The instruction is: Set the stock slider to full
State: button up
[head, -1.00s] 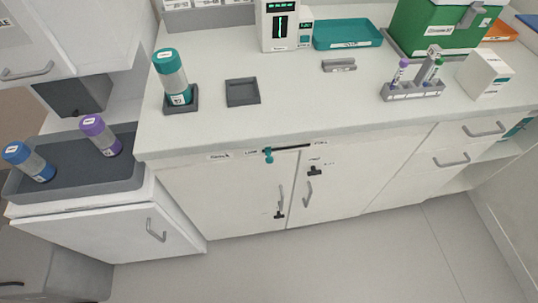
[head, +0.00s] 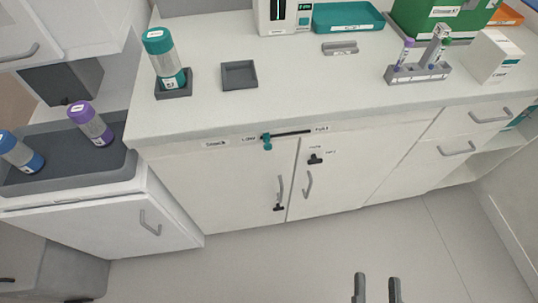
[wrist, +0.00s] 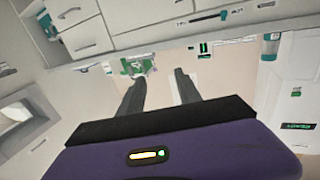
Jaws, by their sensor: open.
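The stock slider is a dark horizontal slot (head: 290,133) on the front edge of the counter, with a "LOW" label at its left end and a "FULL" label (head: 321,129) at its right. Its teal knob (head: 267,143) sits at the left, LOW end. My gripper (head: 377,288) shows at the bottom of the head view, well below and to the right of the slider. Its two fingers are apart with nothing between them. In the wrist view my gripper (wrist: 160,78) is also open and empty, and a dark slot with a teal knob (wrist: 224,14) shows at the top.
Cabinet doors with handles (head: 308,184) and a small black latch (head: 315,158) lie below the slider. Drawers (head: 458,148) are to the right. A low cabinet with a dark tray (head: 60,180) of bottles juts out at the left. The floor in front is clear.

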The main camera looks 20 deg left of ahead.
jog(key=w+a+f+n+y+b, duration=0.2)
jog(key=w+a+y, duration=0.2)
jog(key=w+a, duration=0.45)
jog(key=n+g+y+b, duration=0.1)
jog(key=n+y+b, duration=0.1)
send_near(268, 148)
notch_tip(268, 148, up, 5)
jog(key=d, duration=0.2)
jog(key=shift+g, duration=0.7)
jog(key=shift+w+a+f+b, duration=0.15)
jog(key=shift+w+a+f, duration=0.5)
jog(key=shift+w+a, duration=0.55)
jog(key=shift+w+a+f+b, duration=0.15)
jog(key=shift+w+a+f, duration=0.5)
jog(key=shift+w+a, duration=0.55)
jog(key=shift+w+a+f+b, duration=0.15)
jog(key=shift+w+a+f, duration=0.65)
jog(key=shift+w, duration=0.6)
jog(key=shift+a+r, duration=0.1)
jog(key=shift+r, duration=0.05)
jog(key=shift+c, duration=0.4)
grip_shut()
